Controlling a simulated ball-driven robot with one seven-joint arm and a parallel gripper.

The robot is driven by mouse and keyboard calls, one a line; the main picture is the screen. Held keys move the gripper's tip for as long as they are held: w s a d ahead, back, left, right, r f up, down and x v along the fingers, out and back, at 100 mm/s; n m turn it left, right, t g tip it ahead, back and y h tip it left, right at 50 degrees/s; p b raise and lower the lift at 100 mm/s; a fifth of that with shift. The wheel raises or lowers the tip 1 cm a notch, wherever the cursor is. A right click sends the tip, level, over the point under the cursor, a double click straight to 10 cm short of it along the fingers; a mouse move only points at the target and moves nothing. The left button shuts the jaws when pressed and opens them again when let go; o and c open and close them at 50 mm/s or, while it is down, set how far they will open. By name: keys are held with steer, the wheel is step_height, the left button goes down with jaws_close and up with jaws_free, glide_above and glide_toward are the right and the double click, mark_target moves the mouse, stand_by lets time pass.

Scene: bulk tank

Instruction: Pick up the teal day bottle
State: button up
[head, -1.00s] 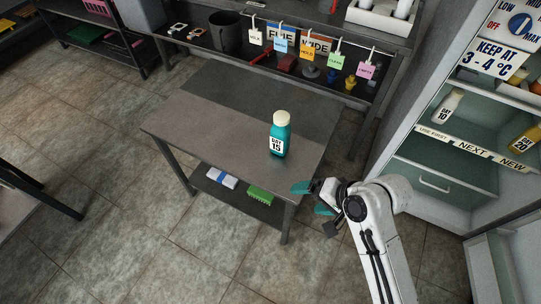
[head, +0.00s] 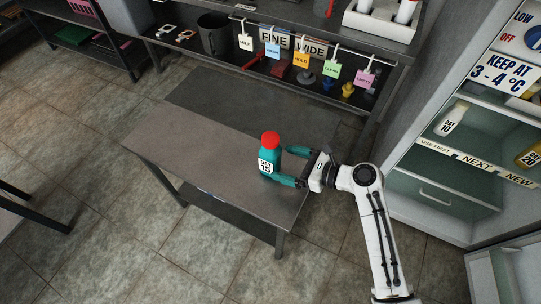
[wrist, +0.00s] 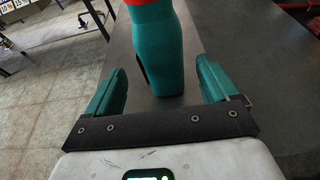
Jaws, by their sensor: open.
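The teal day bottle (head: 268,163) stands upright on the metal table (head: 190,145), near its right end. It has a red cap and a white label reading DAY with a number. My gripper (head: 284,165) is at the bottle's right side, low over the table top, with its teal fingers open. In the wrist view the bottle (wrist: 158,50) stands between the two fingers (wrist: 163,70), with a visible gap on each side. Its cap is mostly cut off at the top of that view.
A bench behind the table carries coloured hanging tags (head: 301,60) and a dark bucket (head: 214,33). An open fridge (head: 445,185) with other bottles stands at the right. The table top's left part is clear.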

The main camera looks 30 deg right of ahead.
mark_target(279, 160)
steer(key=shift+b+x, duration=0.6)
steer(key=shift+x, duration=2.4)
steer(key=shift+d, duration=0.15)
steer(key=shift+c, duration=0.2)
steer(key=c, duration=1.2)
